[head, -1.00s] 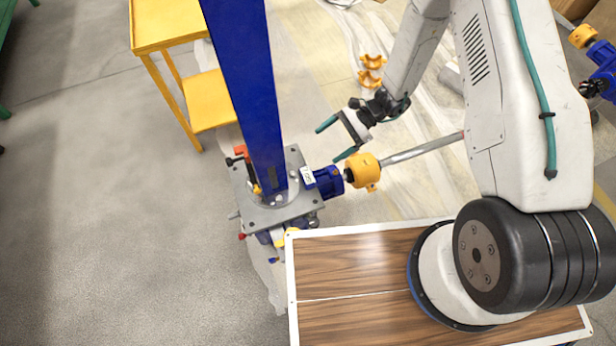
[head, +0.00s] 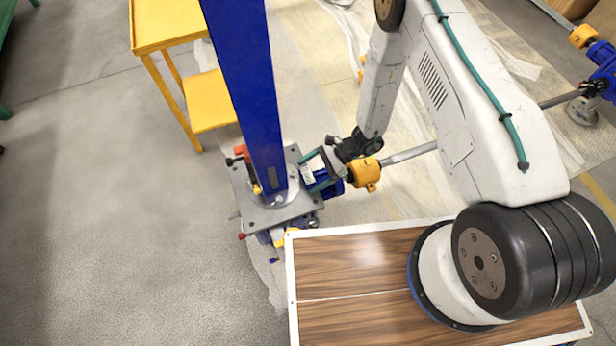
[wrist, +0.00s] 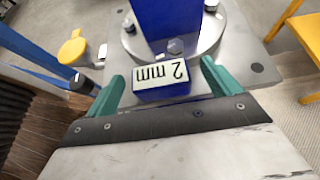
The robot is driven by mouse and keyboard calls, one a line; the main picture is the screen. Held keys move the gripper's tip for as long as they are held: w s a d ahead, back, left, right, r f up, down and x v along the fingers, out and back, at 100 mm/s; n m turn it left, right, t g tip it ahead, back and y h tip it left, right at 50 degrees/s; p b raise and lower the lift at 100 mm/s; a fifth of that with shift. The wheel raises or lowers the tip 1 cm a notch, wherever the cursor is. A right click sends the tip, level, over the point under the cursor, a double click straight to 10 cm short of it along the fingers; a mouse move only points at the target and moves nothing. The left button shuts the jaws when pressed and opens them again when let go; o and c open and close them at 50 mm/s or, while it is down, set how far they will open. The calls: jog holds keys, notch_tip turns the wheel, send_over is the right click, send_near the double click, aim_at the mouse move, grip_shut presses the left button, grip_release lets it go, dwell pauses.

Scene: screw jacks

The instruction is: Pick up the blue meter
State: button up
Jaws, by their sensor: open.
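The blue meter (wrist: 162,93) is a small blue block with a pale display reading "2 mm", upside down in the wrist view. It sits on the grey metal base plate (wrist: 255,68), beside the foot of the blue column (wrist: 165,18). In the head view the meter (head: 307,174) is partly hidden by my gripper (head: 310,171). In the wrist view my gripper (wrist: 162,74) is open, with one teal finger on each side of the meter. Gaps show between the fingers and the meter, and nothing is held.
The blue column (head: 247,90) rises tall just left of my gripper. A yellow coupling (head: 365,174) on a grey shaft (head: 410,154) lies close to its right. A yellow stand (head: 205,100) is behind left. Open floor lies at left.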

jog(key=c, duration=1.3)
jog(key=shift+o, duration=0.2)
jog(key=shift+r, duration=0.1)
